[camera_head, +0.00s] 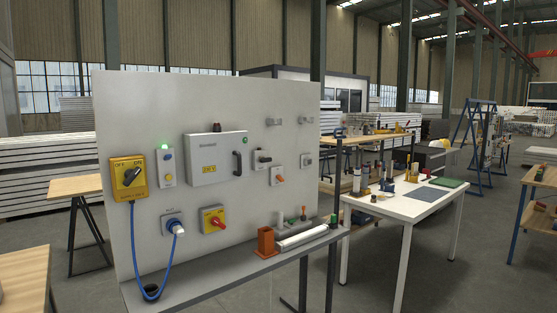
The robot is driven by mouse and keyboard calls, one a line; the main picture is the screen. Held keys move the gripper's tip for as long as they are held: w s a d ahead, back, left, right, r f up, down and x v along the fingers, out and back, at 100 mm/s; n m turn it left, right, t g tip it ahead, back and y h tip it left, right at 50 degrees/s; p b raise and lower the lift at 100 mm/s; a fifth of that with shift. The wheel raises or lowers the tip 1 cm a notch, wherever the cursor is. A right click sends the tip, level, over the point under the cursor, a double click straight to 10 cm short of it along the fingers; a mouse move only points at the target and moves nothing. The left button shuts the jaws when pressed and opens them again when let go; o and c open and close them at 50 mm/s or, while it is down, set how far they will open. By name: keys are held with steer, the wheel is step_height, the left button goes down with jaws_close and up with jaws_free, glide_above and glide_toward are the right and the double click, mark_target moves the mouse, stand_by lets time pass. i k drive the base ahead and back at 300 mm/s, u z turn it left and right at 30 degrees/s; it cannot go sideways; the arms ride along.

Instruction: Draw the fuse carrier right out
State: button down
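A grey upright panel (120,230) stands in front of me on a shelf. Small fittings are mounted on its right part: a grey box with a dark handle (262,159), a pale box with an orange piece (278,176) and a small grey fitting (306,160). I cannot tell for sure which of these is the fuse carrier; they are too small to make out. My gripper is not in view.
The panel also bears a grey cabinet (208,168) with a black handle, a yellow rotary switch (128,176), a red-knobbed yellow switch (214,219) and a blue plug (174,226) with its cable. An orange holder (266,242) and white roll (301,239) occupy the shelf.

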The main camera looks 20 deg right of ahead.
mark_target(262, 159)
steer(key=z, duration=0.2)
steer(key=i, duration=1)
steer(key=u, duration=5)
steer(key=i, duration=0.15)
steer(key=z, duration=3)
steer(key=k, duration=0.85)
steer(key=z, duration=0.05)
